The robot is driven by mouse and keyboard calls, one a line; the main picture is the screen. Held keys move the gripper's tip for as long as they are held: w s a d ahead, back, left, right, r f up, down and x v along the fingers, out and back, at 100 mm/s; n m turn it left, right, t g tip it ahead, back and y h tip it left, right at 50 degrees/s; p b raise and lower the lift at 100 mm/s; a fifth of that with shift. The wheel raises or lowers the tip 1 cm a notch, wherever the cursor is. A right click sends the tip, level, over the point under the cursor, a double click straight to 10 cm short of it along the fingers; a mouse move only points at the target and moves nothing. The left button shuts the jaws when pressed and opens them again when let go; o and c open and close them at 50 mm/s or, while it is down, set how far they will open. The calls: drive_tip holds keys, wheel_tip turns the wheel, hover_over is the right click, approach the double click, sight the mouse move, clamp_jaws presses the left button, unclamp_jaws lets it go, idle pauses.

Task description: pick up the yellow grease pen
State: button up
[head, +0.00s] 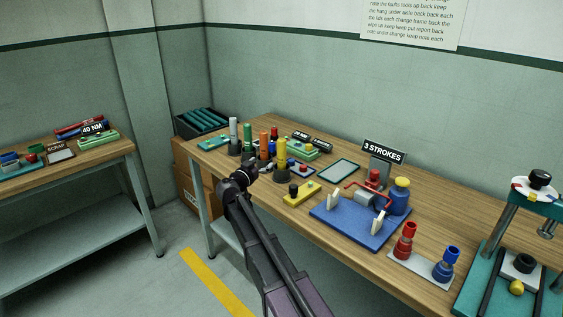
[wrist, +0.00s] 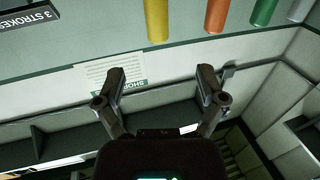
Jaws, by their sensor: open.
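The yellow grease pen (head: 281,154) stands upright in a dark holder on the wooden bench, the nearest of a row of coloured pens. In the wrist view the yellow pen (wrist: 157,20) hangs from the top edge, with its lower part out of frame. My gripper (head: 244,174) is at the bench's front edge, left of and nearer than the yellow pen. In the wrist view my gripper (wrist: 162,75) is open, with nothing between its fingers. The yellow pen appears above and beyond the fingertips, not touching them.
An orange pen (head: 264,146), a green pen (head: 248,138) and a white pen (head: 233,131) stand close behind the yellow one. A yellow block with a black knob (head: 302,193) and a blue fixture plate (head: 345,224) lie to the right. A dark crate (head: 201,122) stands beyond the bench's far end.

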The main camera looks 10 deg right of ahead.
sight(279, 149)
drive_tip(key=x, duration=0.7)
drive_tip(key=shift+w+d, duration=0.25)
drive_tip(key=shift+w, duration=0.05)
drive_tip(key=shift+w+d, duration=0.3)
drive_tip(key=shift+d, duration=0.1)
drive_tip(key=shift+x, duration=2.6)
drive_tip(key=shift+s+d, duration=0.1)
drive_tip(key=shift+s, duration=0.05)
clamp_jaws()
